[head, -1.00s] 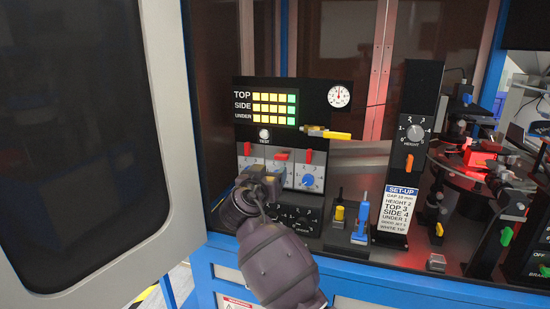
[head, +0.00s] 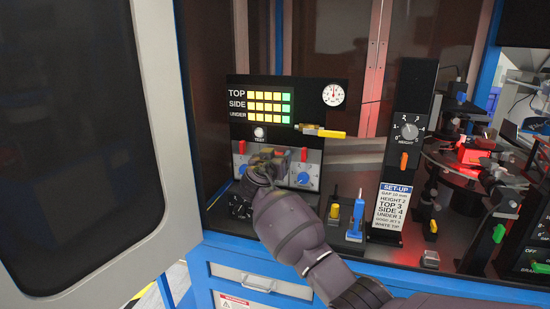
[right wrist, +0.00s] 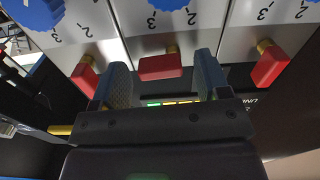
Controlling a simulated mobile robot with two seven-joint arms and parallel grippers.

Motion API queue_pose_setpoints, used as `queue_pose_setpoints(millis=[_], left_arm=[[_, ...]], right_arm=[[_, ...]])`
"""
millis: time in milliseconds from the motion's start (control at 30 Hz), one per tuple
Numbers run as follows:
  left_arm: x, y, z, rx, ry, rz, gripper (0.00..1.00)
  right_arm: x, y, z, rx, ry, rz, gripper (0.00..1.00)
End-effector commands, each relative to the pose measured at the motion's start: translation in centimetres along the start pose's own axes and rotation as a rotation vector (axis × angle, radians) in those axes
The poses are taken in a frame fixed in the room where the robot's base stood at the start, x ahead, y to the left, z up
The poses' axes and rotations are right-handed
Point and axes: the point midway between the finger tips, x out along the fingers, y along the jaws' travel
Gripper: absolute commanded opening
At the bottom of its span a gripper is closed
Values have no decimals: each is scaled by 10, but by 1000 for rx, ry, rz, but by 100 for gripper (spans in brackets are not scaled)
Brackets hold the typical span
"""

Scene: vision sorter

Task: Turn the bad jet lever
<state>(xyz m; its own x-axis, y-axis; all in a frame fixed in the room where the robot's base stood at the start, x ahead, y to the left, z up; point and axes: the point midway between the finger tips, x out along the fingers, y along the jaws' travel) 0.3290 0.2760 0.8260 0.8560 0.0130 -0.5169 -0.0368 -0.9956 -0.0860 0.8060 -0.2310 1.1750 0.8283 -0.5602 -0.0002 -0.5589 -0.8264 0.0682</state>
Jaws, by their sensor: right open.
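A grey panel (head: 312,172) under the lamp display carries a row of red levers with blue knobs. The left red lever (head: 243,147) and the right red lever (head: 304,154) stand upright. My right gripper (head: 268,160) is in front of the panel and hides the middle lever in the head view. In the right wrist view, the middle red lever (right wrist: 160,67) lies crosswise between the two fingertips of my open right gripper (right wrist: 163,75). I cannot tell whether a finger touches it. I see no label marking a bad jet. My left gripper is out of view.
A yellow-handled valve (head: 325,132) sticks out right of the display (head: 265,105). A yellow switch (head: 335,212) and a blue one (head: 357,218) stand lower right. The set-up card (head: 394,207) is farther right. A large grey door (head: 185,130) fills the left.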

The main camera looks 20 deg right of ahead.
Motion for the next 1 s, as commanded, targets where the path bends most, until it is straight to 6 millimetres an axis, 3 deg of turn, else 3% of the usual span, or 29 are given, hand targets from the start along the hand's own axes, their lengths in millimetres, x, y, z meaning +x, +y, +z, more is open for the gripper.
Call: queue_pose_setpoints(millis=[133, 400, 467, 767, 1000], left_arm=[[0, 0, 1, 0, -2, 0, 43], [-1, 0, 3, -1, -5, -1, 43], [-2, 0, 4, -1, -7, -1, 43], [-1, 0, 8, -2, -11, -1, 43], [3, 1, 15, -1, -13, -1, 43]], right_arm=[[0, 0, 0, 0, 0, 0, 68], [0, 0, 0, 0, 0, 0, 26], [0, 0, 0, 0, 0, 0, 20], [0, 0, 0, -42, -1, 0, 20], [0, -1, 0, -184, -2, -1, 20]])
